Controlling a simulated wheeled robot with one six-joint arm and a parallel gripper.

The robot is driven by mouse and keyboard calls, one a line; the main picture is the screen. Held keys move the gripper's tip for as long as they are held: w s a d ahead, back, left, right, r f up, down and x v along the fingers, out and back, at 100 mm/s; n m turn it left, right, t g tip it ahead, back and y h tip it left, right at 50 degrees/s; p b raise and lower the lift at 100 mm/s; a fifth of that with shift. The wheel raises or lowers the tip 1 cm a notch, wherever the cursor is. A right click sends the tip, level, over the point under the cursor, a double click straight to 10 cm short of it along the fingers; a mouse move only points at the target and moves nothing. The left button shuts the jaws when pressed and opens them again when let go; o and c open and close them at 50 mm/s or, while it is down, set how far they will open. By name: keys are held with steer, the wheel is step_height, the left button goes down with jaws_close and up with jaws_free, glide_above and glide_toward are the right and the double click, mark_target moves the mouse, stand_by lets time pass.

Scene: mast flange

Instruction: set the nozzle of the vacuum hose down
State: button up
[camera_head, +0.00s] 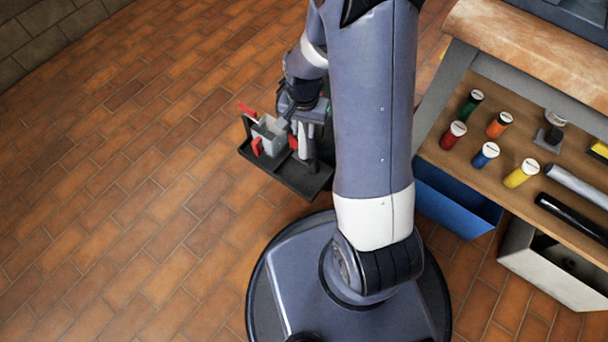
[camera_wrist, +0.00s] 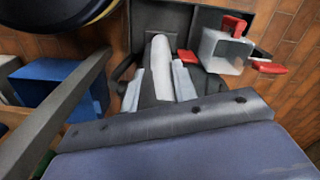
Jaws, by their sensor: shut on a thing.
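My gripper (camera_head: 304,138) points down over a dark tray (camera_head: 300,182) left of my arm. In the wrist view, its two pale finger pads (camera_wrist: 158,86) stand on either side of a light grey tube (camera_wrist: 161,60), which I take to be the nozzle. The gripper is shut on it. The tube lies over the dark tray surface (camera_wrist: 178,18); I cannot tell whether it touches it. No hose can be made out. Much of the nozzle is hidden by the gripper in the head view.
A grey box (camera_head: 269,132) with red clamp-like parts stands in the tray, close left of the gripper. A workbench (camera_head: 450,150) with several coloured cylinders is at the right. A blue bin (camera_head: 455,200) and a grey bin (camera_head: 530,262) are under it. The left floor is clear.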

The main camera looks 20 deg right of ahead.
mark_target(304, 149)
step_height(304, 149, down, 10)
steer(key=b, duration=0.4)
steer(key=shift+f, duration=0.2)
steer(key=o, duration=1)
step_height(304, 149, up, 12)
steer(key=p, duration=0.4)
steer(key=shift+r+p, duration=0.2)
steer(key=shift+p, duration=0.15)
